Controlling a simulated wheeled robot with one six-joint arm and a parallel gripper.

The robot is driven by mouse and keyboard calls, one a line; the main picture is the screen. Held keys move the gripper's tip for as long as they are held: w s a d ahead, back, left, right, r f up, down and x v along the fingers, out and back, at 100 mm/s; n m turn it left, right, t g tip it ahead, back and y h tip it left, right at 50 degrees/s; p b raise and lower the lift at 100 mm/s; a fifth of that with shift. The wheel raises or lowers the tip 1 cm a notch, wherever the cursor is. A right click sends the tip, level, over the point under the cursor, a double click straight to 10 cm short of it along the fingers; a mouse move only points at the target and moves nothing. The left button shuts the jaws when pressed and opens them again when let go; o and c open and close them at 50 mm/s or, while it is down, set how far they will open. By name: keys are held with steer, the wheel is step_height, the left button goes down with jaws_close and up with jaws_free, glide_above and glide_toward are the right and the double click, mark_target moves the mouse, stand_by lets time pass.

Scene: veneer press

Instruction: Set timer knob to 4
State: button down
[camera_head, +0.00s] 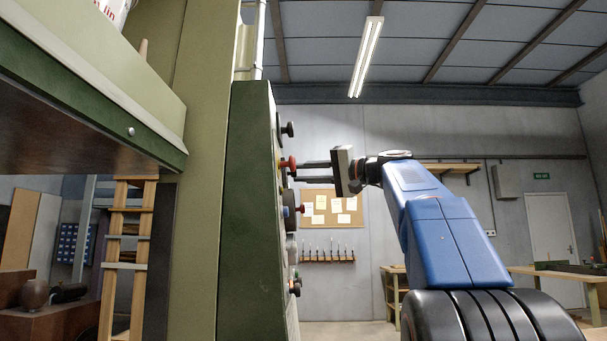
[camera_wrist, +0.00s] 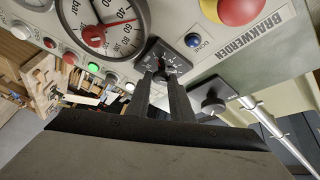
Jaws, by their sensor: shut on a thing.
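In the wrist view, a small dark timer knob (camera_wrist: 161,77) sits on a black square dial plate (camera_wrist: 165,58) with white marks around it. The two fingers of my gripper (camera_wrist: 162,84) reach up to the panel and are shut on this knob, one on each side. The fingers hide part of the dial, and its figures are too small to read for certain. I cannot tell which mark the knob points to. In the head view, my gripper (camera_head: 299,171) reaches left to the panel face, which shows edge-on.
Beside the dial are a pressure gauge (camera_wrist: 103,28) with a red hub, a blue button (camera_wrist: 192,40), a red mushroom button (camera_wrist: 240,9) and another black knob (camera_wrist: 213,103). Several small lamps sit left. The green control cabinet (camera_head: 250,230) stands left of my arm; the space right is open.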

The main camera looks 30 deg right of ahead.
steer(key=c, duration=1.6)
jaws_free()
steer(key=v, duration=1.7)
steer(key=shift+s+d+f, duration=0.15)
steer(key=shift+f, duration=0.05)
